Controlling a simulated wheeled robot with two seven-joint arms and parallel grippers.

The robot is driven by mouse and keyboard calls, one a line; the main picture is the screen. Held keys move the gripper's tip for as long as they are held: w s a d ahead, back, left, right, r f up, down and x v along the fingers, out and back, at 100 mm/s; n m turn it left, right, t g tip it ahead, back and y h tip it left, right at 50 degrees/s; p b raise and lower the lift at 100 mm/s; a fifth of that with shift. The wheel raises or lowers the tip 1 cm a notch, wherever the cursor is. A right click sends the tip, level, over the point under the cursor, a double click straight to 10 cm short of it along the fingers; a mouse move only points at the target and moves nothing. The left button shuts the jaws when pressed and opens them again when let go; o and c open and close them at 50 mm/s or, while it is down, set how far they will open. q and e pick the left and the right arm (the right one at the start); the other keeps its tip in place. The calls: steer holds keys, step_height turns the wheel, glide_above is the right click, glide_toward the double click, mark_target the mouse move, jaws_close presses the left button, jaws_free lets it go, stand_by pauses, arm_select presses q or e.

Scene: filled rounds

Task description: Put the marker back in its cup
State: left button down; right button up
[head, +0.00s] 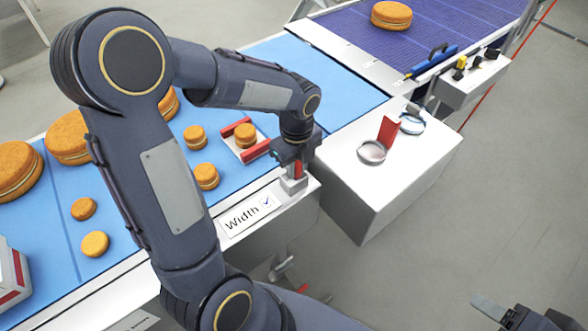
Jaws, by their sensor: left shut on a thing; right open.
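My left gripper (296,167) points down at the front edge of the blue conveyor, right of the Width sign. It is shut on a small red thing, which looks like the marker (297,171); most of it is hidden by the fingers. A small pale square holder, which looks like the cup (293,186), is directly below the fingers on the white ledge. I cannot tell whether the marker's lower end is inside it or just above it. My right gripper (482,307) is open and empty at the lower right, over the floor.
A white Width sign (247,215) stands left of the holder. A red-sided gauge (257,150) surrounds a small cake on the blue conveyor (340,75), with several other cakes. A white stand (385,185) at right bears a red card (389,130) and clear round dishes (372,153).

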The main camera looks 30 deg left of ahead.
arm_select(q)
steer(key=shift+w+a+f, duration=0.1)
steer(key=shift+a+f, duration=0.1)
steer(key=shift+f, duration=0.05)
steer(key=shift+a+f, duration=0.2)
steer(key=shift+f, duration=0.95)
steer(key=shift+w+f, duration=0.15)
steer(key=shift+f, duration=0.35)
